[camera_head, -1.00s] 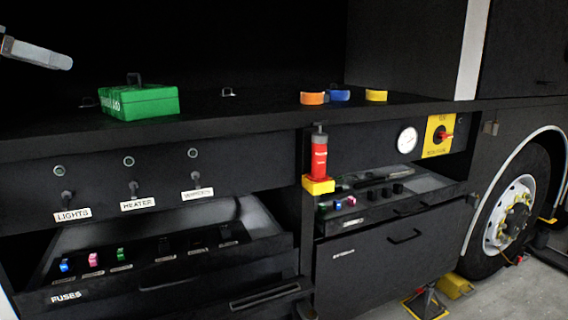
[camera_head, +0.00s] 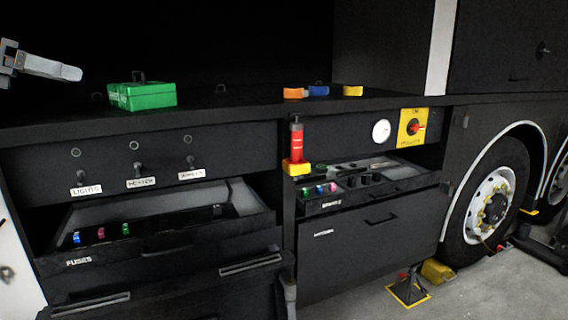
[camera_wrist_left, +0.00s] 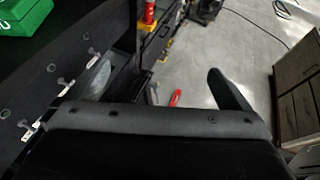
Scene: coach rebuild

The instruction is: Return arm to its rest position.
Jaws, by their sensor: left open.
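My left gripper (camera_head: 48,67) is at the upper left of the head view, partly cut off by the frame edge. A pale grey finger points right, level with the green first-aid box (camera_head: 143,95) and left of it. The gripper is open, and nothing shows held in it. In the left wrist view a dark finger (camera_wrist_left: 229,90) stands over the floor, and the green box (camera_wrist_left: 25,15) shows at the top left corner. My right gripper is not in view.
Orange, blue and yellow pieces (camera_head: 352,90) lie on the shelf (camera_head: 225,101). The fuse drawer (camera_head: 160,250) is pulled out. A wheel (camera_head: 489,205) is at right. Wooden drawers (camera_wrist_left: 298,95) show in the wrist view.

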